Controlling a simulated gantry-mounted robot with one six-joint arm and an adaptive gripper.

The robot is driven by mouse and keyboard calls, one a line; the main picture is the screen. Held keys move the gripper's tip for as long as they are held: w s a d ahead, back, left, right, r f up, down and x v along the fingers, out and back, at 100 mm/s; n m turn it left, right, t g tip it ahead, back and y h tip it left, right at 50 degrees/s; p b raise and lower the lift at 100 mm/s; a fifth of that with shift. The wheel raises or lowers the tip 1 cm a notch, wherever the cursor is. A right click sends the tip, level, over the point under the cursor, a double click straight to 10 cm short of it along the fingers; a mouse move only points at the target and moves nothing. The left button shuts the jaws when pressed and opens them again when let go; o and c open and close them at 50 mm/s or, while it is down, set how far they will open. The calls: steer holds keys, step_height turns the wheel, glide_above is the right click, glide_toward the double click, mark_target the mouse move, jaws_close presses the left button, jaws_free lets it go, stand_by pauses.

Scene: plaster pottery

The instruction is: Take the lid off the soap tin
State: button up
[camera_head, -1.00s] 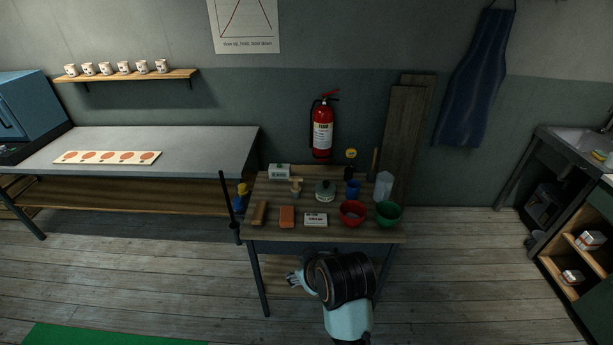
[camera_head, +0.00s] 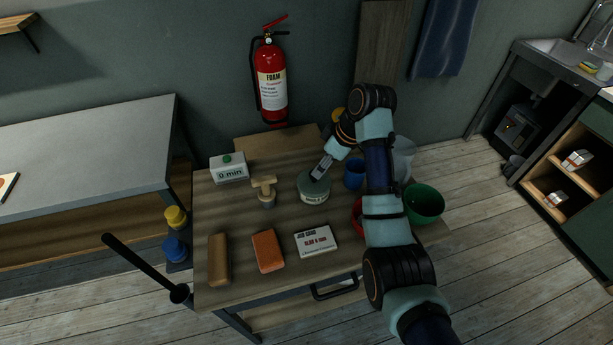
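The round soap tin (camera_head: 313,196) stands upright on the wooden table, with a pale label on its front and a grey-green lid (camera_head: 307,181) on top. My gripper (camera_head: 317,176) reaches down from the upper right, its fingertips at the middle of the lid. They hide the centre of the lid, where a small dark knob showed earlier. I cannot tell whether the fingers touch or grip it. The fingers look close together, but the gap between them is not clear.
A timer box (camera_head: 229,171), wooden stamp-like tool (camera_head: 264,190), brown block (camera_head: 219,260), orange block (camera_head: 267,251) and white card box (camera_head: 316,241) surround the tin. A blue cup (camera_head: 354,174), red bowl (camera_head: 357,214) and green bowl (camera_head: 425,204) are right, near my arm.

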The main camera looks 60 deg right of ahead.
steer(key=shift+b+x, duration=0.3)
steer(key=shift+x, duration=0.75)
steer(key=x, duration=0.1)
steer(key=b+x, duration=0.1)
steer(key=x, duration=0.1)
steer(key=b+x, duration=0.1)
steer(key=x, duration=0.1)
steer(key=shift+w+d, duration=0.2)
steer(key=shift+d, duration=0.05)
steer(key=shift+c, duration=0.3)
jaws_close()
step_height(320, 180, up, 20)
steer(key=p, duration=0.7)
